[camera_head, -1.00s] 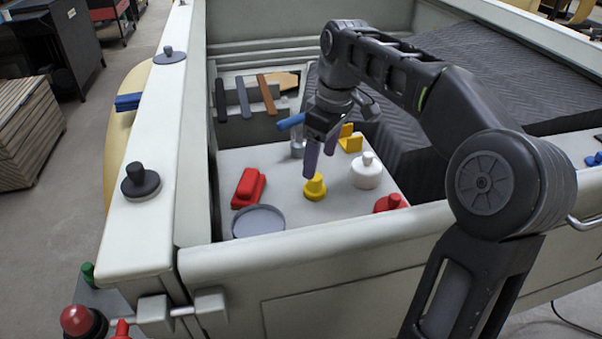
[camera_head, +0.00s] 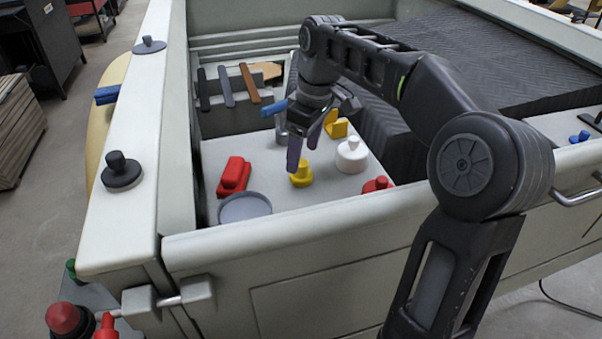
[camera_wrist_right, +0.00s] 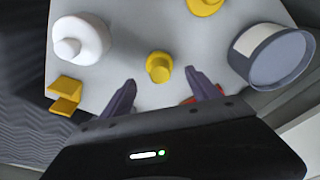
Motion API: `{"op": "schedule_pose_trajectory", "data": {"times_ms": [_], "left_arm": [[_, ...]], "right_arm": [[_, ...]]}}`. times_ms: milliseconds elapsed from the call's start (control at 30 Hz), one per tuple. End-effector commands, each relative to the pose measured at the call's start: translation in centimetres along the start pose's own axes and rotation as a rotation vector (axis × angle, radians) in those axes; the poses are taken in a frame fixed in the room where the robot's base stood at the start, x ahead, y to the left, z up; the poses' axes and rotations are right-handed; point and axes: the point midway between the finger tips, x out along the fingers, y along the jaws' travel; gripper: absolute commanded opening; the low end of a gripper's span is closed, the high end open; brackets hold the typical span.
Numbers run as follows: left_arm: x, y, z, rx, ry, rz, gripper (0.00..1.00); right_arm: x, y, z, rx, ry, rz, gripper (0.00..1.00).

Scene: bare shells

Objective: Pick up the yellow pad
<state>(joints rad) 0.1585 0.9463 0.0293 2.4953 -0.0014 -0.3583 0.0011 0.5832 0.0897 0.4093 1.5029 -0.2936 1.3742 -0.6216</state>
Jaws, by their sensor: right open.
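A yellow pad (camera_head: 301,175), round with a narrower raised knob, stands on the pale floor of the open box in the head view. It also shows in the right wrist view (camera_wrist_right: 159,67), ahead of and between the fingers. My right gripper (camera_head: 304,155) is open, its dark purple fingers pointing down, just above and behind the pad. In the right wrist view the gripper (camera_wrist_right: 160,90) has nothing between its fingertips. A second yellow thing (camera_wrist_right: 205,5) is cut off at the top edge there. My left gripper is not in view.
A white knobbed jar (camera_head: 351,157) and a yellow bracket (camera_head: 336,125) stand right of the pad. A red knobbed piece (camera_head: 377,185) is near the box's front wall (camera_head: 300,225).

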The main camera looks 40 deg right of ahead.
Motion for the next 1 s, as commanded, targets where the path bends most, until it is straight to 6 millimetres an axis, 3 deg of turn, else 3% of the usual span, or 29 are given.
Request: {"op": "schedule_pose_trajectory", "data": {"times_ms": [400, 1000], "left_arm": [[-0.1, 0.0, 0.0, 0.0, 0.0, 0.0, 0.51], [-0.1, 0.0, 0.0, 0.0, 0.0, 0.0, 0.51]], "right_arm": [[4.9, 0.0, 0.2, 0.0, -0.002, -0.001, 0.71], [5.0, 0.0, 0.2, 0.0, -0.001, 0.0, 0.71]]}}
